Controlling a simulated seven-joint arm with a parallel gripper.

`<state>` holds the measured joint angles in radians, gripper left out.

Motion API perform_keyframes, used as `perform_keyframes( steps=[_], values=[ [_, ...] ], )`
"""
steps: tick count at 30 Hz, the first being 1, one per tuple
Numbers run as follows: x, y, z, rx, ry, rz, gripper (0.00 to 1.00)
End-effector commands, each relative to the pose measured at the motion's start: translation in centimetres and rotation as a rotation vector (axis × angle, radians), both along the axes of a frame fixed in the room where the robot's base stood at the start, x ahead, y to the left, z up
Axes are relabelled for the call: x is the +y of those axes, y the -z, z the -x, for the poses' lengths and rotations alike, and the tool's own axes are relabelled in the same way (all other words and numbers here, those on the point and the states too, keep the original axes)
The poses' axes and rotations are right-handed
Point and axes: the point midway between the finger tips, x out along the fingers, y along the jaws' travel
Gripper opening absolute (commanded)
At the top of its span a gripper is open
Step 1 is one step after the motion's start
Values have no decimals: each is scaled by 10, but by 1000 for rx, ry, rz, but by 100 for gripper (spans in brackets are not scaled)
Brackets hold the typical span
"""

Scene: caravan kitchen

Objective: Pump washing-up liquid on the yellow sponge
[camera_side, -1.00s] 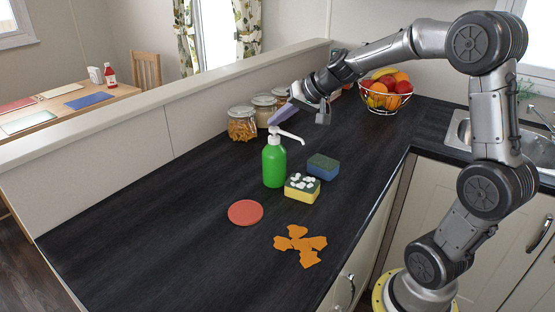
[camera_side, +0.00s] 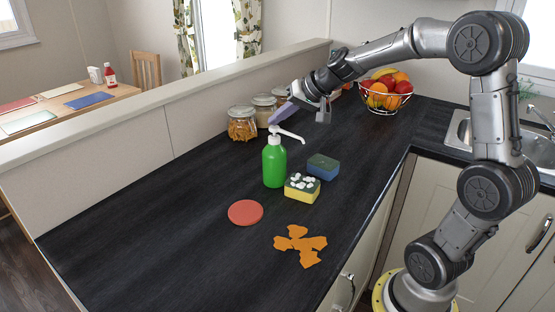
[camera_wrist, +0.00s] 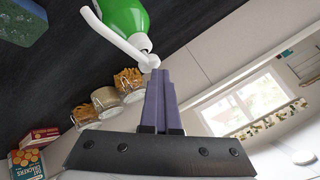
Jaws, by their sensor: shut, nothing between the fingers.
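A green pump bottle (camera_side: 273,165) stands upright on the dark worktop, its white nozzle (camera_side: 289,134) pointing right over the sponges. The yellow sponge (camera_side: 301,195) lies right of the bottle, with several white blobs on its dark top. My gripper (camera_side: 275,121) is shut and empty, its purple fingers reaching down to the pump head. In the wrist view the fingertips (camera_wrist: 158,74) are beside the white pump head (camera_wrist: 149,61); whether they touch it I cannot tell. The green bottle (camera_wrist: 124,14) is at the top there.
A blue sponge (camera_side: 323,166) lies behind the yellow one. A red disc (camera_side: 245,212) and an orange cloth (camera_side: 300,244) lie in front. Several jars (camera_side: 242,124) stand behind along the low wall, and a fruit basket (camera_side: 386,94) is at the back. The left front worktop is clear.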

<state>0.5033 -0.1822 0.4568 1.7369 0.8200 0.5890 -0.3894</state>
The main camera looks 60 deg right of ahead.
Motion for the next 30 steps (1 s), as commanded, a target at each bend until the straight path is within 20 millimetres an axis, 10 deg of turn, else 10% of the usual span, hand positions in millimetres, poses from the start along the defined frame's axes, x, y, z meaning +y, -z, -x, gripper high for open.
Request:
perform_keyframes(
  steps=[30],
  values=[
    [0,-60,0,0,0,0,0]
  ],
)
